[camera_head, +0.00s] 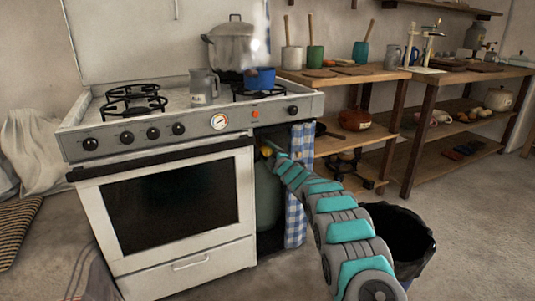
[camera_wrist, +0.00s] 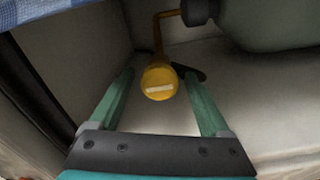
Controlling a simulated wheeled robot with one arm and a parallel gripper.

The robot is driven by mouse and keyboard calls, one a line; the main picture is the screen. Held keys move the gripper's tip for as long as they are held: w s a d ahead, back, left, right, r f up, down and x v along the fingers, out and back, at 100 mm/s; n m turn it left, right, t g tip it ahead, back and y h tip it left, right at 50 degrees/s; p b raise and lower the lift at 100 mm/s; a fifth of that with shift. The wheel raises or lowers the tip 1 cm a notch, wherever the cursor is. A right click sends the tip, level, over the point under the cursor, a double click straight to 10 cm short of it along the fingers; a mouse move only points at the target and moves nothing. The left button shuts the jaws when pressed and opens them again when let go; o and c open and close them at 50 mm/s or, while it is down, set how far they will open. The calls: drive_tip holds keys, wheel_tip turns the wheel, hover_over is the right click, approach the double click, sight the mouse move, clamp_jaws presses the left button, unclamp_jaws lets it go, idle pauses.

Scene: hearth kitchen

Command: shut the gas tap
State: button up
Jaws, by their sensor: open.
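The gas tap (camera_wrist: 158,82) is a round yellow knob with a pale bar on its face, on a thin yellow pipe (camera_wrist: 157,35). A dark lever-like piece (camera_wrist: 188,71) shows just behind it. My gripper (camera_wrist: 157,77) is open, with one green finger on each side of the knob and gaps between. In the head view my arm reaches into the recess right of the stove, and a small yellow spot shows at its end (camera_head: 267,151). A grey-green gas bottle (camera_wrist: 265,22) stands there; its side also shows in the head view (camera_head: 267,200).
The white stove (camera_head: 190,265) bounds the recess on the left, and a blue checked curtain (camera_head: 297,215) hangs on its right. A blue pot (camera_head: 261,79) and grey mug (camera_head: 202,88) stand on the stove. A black bin (camera_head: 405,240) stands right of my arm.

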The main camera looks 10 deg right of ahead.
drive_tip(key=shift+s, duration=0.1)
drive_tip(key=b+v, duration=0.1)
drive_tip(key=v, duration=0.6)
drive_tip(key=shift+s+d, duration=0.15)
drive_tip(key=shift+s, duration=0.15)
idle(0.3)
